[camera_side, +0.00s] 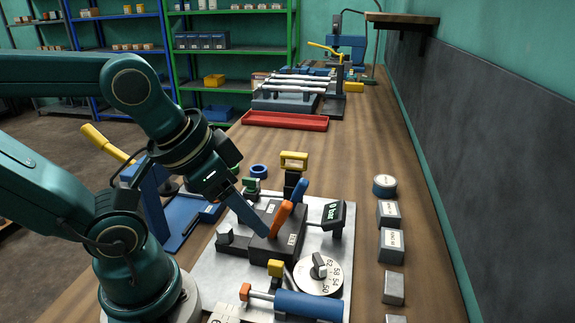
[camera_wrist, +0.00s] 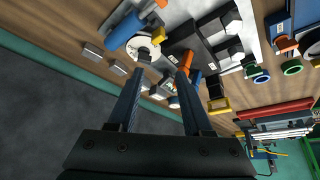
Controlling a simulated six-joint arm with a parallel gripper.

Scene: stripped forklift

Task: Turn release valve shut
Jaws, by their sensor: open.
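None of the parts carries a readable release valve label, so I cannot tell which is the valve. A black block (camera_side: 262,246) on a metal plate carries an orange lever (camera_side: 280,219) and a blue lever (camera_side: 300,190), both tilted. A white numbered dial (camera_side: 318,274) with a grey knob sits in front of the block. My gripper (camera_side: 252,214) is just above the block, left of the orange lever. In the wrist view my gripper (camera_wrist: 160,71) is open, with the orange lever (camera_wrist: 184,63) close to the right fingertip; contact cannot be told. The dial (camera_wrist: 140,46) lies ahead of the left finger.
A blue cylinder (camera_side: 308,305) lies at the plate's front, near a yellow-topped part (camera_side: 275,268). A black display (camera_side: 334,214) stands behind the dial. A yellow handle (camera_side: 294,160) rises at the back. Several grey blocks line the bench's right; bare wood lies beyond them.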

